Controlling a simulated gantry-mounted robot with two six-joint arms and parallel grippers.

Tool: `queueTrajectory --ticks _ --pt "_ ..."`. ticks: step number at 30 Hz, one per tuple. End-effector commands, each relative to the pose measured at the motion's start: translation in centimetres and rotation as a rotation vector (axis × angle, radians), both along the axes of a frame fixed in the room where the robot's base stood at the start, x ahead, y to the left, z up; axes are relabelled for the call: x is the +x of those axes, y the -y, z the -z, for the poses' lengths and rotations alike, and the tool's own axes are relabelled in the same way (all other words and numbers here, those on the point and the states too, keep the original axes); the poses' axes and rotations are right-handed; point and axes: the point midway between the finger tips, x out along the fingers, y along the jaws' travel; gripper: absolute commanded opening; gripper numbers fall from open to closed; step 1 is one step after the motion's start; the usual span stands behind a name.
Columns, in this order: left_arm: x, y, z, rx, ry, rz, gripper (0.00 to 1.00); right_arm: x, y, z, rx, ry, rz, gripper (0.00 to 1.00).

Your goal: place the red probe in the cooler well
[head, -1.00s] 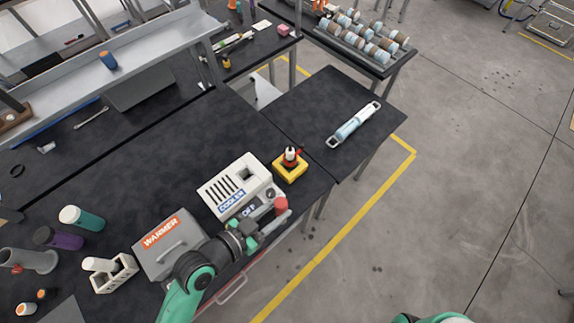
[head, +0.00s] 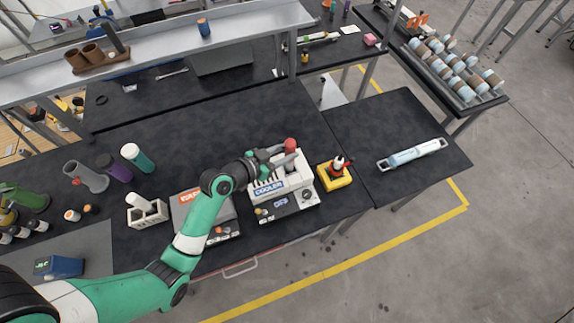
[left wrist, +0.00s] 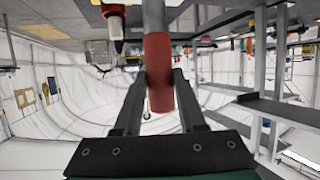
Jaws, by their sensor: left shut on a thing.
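The red probe has a red grip (head: 290,145) and a grey rod, which shows in the left wrist view (left wrist: 154,16). My left gripper (head: 277,153) is shut on the red grip, and the left wrist view shows it between the two fingers (left wrist: 158,78). The white cooler (head: 265,187), labelled COOLER, stands below the gripper, with slots and a control panel. The gripper and probe overlap the part of its top where the well is, so the well is mostly hidden. I cannot tell whether the rod's tip is inside it. My right gripper is not in view.
A white rack (head: 147,214) and bottles stand farther left. The black bench behind the cooler is clear.

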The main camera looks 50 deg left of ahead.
Motion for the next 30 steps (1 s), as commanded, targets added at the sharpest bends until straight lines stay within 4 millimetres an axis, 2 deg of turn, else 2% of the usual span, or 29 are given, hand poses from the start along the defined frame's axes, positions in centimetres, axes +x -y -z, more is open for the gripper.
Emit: queueTrajectory --ticks 1,6,13,24,25,29,30 --pt "0.0 0.0 0.7 0.0 0.001 0.001 0.0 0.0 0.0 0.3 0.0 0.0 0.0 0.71" --pt "0.1 0.0 1.3 0.0 0.003 0.001 0.0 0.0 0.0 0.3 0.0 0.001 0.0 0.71" --pt "0.0 0.1 4.7 -0.001 0.001 0.002 0.0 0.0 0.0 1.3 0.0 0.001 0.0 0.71" --pt "0.0 0.0 5.1 0.001 0.004 0.0 0.0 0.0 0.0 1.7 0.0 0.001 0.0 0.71" --pt "0.0 0.0 5.1 0.0 0.002 0.001 0.43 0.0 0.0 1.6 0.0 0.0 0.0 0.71" --pt "0.0 0.0 5.0 0.0 0.002 0.001 0.67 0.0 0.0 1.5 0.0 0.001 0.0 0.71" --pt "0.0 0.0 5.0 0.0 0.002 0.001 0.69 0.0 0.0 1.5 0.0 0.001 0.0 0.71"
